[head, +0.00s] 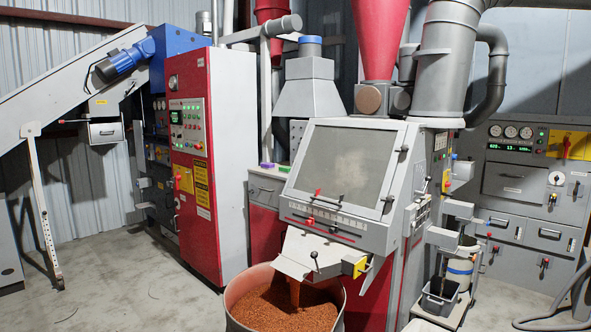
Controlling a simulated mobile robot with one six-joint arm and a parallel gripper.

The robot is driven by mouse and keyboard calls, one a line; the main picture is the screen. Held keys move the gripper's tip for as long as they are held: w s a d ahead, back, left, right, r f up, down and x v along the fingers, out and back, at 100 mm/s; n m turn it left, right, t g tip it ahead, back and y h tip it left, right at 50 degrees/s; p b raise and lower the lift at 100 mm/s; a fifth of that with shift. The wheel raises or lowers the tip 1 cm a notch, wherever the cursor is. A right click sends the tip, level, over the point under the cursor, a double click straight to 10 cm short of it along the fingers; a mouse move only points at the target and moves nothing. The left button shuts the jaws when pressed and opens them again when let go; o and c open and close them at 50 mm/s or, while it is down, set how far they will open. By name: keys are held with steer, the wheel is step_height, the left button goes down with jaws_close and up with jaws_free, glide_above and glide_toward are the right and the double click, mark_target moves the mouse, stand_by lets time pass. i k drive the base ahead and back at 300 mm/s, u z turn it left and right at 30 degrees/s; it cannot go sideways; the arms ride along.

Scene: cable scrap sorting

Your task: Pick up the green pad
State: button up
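A small green item (285,169), which looks like the green pad, lies on top of the low grey and red cabinet (265,187), at its right end close to the sorting machine. It is small in the picture, so its exact shape is hard to tell. A purple item (266,164) lies just to its left on the same top, apart from it. My gripper does not show in this view.
The grey machine with a sloped window (345,160) stands right of the cabinet. A round bin of copper granules (283,310) stands in front. A tall red control cabinet (195,215) is at the left. Open concrete floor (110,280) lies at the front left.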

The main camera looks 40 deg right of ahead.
mark_target(283, 169)
steer(key=z, duration=0.95)
